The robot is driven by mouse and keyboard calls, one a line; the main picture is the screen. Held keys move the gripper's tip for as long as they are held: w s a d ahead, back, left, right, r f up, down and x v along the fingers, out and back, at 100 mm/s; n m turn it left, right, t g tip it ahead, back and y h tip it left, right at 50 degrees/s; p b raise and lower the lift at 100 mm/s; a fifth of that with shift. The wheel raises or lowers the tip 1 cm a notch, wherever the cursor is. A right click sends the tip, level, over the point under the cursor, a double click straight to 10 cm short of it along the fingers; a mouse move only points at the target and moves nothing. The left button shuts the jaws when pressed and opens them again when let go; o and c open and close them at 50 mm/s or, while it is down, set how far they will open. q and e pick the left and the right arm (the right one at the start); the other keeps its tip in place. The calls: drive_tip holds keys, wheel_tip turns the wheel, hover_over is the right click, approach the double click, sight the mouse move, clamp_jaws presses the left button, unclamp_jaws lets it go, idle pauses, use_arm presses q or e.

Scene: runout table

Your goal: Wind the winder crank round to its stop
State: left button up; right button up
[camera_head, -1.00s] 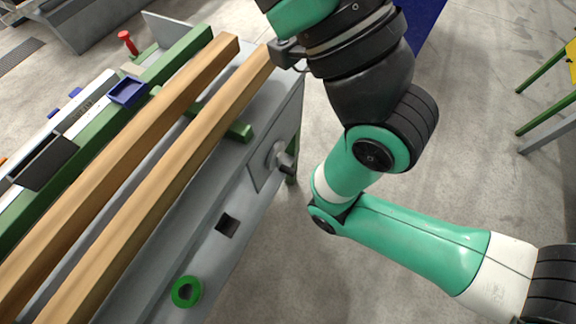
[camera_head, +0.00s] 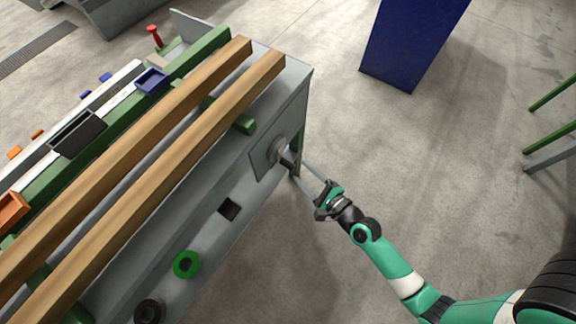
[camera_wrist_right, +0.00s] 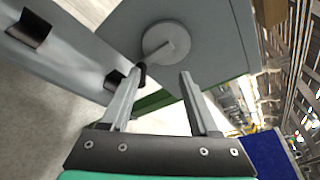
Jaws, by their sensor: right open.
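The winder crank (camera_head: 278,150) is a round grey hub on a plate at the end of the grey table's side. A short dark handle sticks out from it towards my right gripper (camera_head: 303,172). In the right wrist view the hub (camera_wrist_right: 165,38) lies just beyond the fingertips, and the dark handle end (camera_wrist_right: 141,74) is at the left fingertip. My right gripper (camera_wrist_right: 162,74) is open, its two fingers pointing at the crank. I cannot tell whether the left finger touches the handle. My left gripper is not in view.
Two long wooden beams (camera_head: 150,150) lie along the table top. A blue block (camera_head: 412,45) stands on the floor behind. The floor right of the table is mostly clear.

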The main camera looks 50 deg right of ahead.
sight(292, 168)
drive_tip(key=s+f, duration=0.3)
drive_tip(key=f, duration=0.1)
drive_tip(key=shift+g, duration=0.4)
drive_tip(key=b+x, duration=0.2)
drive_tip(key=x, duration=1)
drive_tip(key=shift+r, duration=0.2)
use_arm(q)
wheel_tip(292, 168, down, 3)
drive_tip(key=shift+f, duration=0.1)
use_arm(e)
drive_tip(key=shift+c, duration=0.2)
clamp_jaws()
